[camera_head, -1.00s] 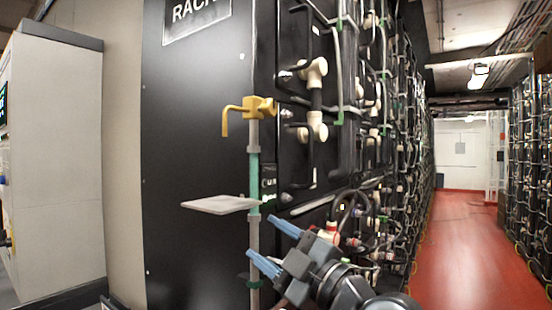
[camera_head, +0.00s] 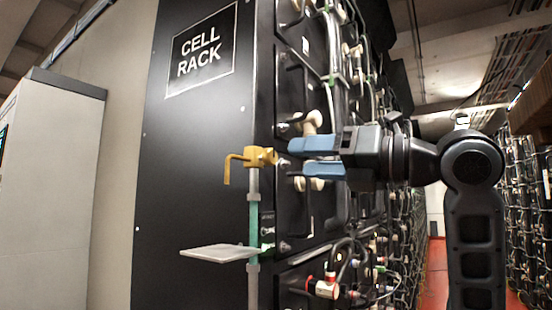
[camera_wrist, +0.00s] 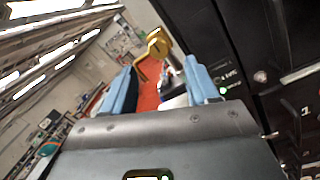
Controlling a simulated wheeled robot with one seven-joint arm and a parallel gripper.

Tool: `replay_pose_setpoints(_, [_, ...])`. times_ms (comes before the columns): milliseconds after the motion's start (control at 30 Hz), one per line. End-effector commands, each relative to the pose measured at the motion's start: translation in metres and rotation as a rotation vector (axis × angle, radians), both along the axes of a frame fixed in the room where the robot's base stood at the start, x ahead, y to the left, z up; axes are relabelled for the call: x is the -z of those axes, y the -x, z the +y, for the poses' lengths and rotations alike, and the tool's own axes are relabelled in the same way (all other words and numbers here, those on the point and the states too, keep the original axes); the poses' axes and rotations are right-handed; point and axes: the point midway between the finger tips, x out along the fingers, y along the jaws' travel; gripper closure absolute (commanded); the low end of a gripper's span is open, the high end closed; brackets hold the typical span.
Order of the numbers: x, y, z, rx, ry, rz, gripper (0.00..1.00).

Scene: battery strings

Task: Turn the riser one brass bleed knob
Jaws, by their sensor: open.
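The brass bleed knob (camera_head: 262,157) sits at the top of the riser pipe (camera_head: 253,215), with a bent yellow spout pointing down on its left. In the wrist view the knob (camera_wrist: 158,44) shows ahead, in line with the gap between my fingers. My gripper (camera_head: 292,157) is open, with blue fingertips, one above the other in the head view. The fingertips are just right of the knob at about its height. Nothing is between them. I cannot tell the exact gap in depth.
A small pale shelf (camera_head: 217,252) juts out left of the riser below the knob. The black cell rack (camera_head: 190,170) stands behind, with cables and cream fittings near my gripper. A grey cabinet (camera_head: 45,190) stands at left. The space left of the spout looks clear.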

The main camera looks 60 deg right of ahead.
Motion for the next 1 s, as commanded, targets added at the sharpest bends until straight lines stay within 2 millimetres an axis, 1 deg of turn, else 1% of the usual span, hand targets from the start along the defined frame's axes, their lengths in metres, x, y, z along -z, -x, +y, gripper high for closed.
replay_pose_setpoints(33, [-0.005,0.006,0.001,0.017,0.076,0.016,0.41])
replay_pose_setpoints(133, [-0.010,0.013,0.003,0.038,0.188,0.050,0.41])
replay_pose_setpoints(267, [-0.012,0.016,0.003,0.050,0.256,0.074,0.41])
replay_pose_setpoints(367, [-0.014,0.012,0.004,0.049,0.266,0.078,0.41])
replay_pose_setpoints(567, [-0.017,-0.008,0.005,0.046,0.261,0.078,0.41])
replay_pose_setpoints(800, [-0.013,-0.044,0.006,0.047,0.260,0.077,0.41])
replay_pose_setpoints(900, [-0.013,-0.054,0.007,0.048,0.261,0.076,0.41])
replay_pose_setpoints(1000, [-0.012,-0.059,0.007,0.048,0.262,0.076,0.41])
